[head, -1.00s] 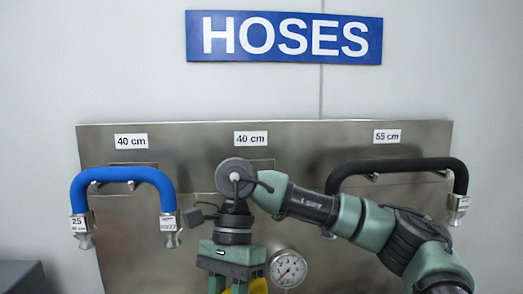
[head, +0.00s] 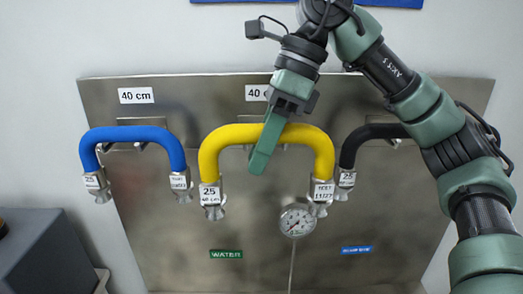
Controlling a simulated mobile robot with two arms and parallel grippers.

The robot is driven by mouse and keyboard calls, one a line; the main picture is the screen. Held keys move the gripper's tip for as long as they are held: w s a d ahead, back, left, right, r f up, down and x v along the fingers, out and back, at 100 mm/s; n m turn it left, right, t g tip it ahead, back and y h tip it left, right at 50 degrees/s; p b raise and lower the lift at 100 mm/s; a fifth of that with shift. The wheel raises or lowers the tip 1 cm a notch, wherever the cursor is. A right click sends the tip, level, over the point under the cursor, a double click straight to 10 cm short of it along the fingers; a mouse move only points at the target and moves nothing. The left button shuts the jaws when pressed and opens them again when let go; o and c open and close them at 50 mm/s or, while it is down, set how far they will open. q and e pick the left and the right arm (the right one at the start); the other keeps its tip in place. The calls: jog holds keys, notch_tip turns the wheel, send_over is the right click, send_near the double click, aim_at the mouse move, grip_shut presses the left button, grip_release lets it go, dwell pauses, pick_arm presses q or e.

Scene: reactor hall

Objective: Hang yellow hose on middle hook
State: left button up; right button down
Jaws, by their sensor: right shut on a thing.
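The yellow hose (head: 226,138) is an upside-down U in front of the middle of the steel panel, with metal couplings hanging at both ends. My right gripper (head: 266,146) comes down from above and is shut on the top of its arch, a little right of the arch's left bend. The middle hook is mostly hidden behind the hose and gripper; I cannot tell whether the hose rests on it. My left gripper is not in view.
A blue hose (head: 132,133) hangs at the left. A black hose (head: 352,146) hangs at the right, close to the yellow hose's right end and partly behind my arm. A pressure gauge (head: 297,221) sits below. A dark grey box (head: 42,250) stands at the lower left.

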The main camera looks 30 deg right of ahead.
jog(key=w+d+f+p, duration=0.2)
jog(key=w+d+f, duration=0.1)
jog(key=w, duration=0.6)
jog(key=shift+d+f+p, duration=0.25)
jog(key=shift+d+p, duration=0.05)
jog(key=shift+d, duration=0.45)
dwell(0.5)
jog(key=shift+f, duration=0.3)
dwell(0.7)
jog(key=c, duration=1)
grip_release()
